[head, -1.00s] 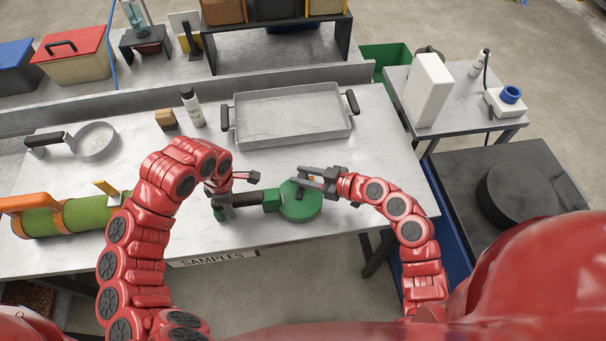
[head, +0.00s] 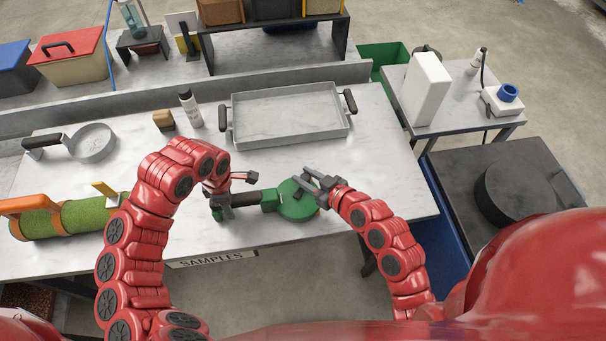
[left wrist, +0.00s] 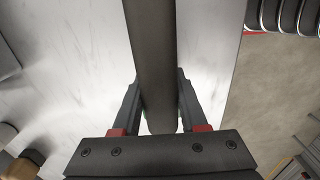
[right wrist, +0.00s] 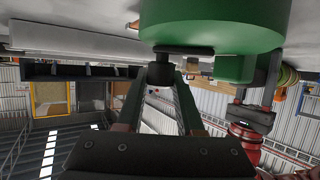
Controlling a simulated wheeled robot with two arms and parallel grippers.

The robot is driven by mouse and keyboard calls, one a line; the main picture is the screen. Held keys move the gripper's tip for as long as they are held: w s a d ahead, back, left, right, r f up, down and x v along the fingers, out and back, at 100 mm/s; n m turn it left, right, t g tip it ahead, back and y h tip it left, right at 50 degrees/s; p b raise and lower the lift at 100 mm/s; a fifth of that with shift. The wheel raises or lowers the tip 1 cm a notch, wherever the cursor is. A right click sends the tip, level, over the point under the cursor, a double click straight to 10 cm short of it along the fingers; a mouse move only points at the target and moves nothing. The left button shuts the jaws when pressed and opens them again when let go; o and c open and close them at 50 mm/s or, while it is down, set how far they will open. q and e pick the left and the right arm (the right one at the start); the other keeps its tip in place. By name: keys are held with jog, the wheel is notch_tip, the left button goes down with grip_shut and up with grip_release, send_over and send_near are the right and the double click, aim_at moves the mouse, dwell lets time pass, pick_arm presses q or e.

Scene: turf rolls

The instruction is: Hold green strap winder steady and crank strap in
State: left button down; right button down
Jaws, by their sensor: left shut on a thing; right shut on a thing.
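The green strap winder has a round green drum (head: 296,208) lying on the light worktop, with a dark handle (head: 246,198) running left from it. My left gripper (head: 228,188) is shut around the handle; the left wrist view shows the dark handle (left wrist: 153,55) between its fingers. My right gripper (head: 312,184) is above the drum's right side, shut on the crank's black knob (right wrist: 158,75). In the right wrist view the green drum (right wrist: 225,28) is directly beyond the knob. I cannot make out the strap.
A grey tray (head: 236,124) lies behind the winder. A green turf roll with orange bands (head: 85,214) lies at the left. The worktop right of the winder is clear.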

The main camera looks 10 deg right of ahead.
pick_arm(q)
jog(key=shift+d, duration=0.1)
pick_arm(e)
jog(key=m+t+h, duration=0.1)
jog(key=s+m+t+h, duration=0.1)
jog(key=m+h, duration=0.1)
jog(key=shift+d+m+h, duration=0.1)
jog(key=shift+m+h, duration=0.2)
jog(key=shift+s+d+m+h, duration=0.2)
jog(key=shift+d+m+h, duration=0.05)
jog(key=shift+m+h, duration=0.5)
jog(key=shift+s+d+m+h, duration=0.15)
jog(key=shift+d+m+h, duration=0.05)
jog(key=shift+m+h, duration=0.55)
jog(key=shift+s+d+h, duration=0.1)
jog(key=shift+h, duration=0.3)
jog(key=shift+s+m+h, duration=0.15)
jog(key=shift+m+h, duration=0.15)
jog(key=c, duration=0.5)
grip_release()
jog(key=shift+c, duration=0.2)
jog(key=shift+d, duration=0.15)
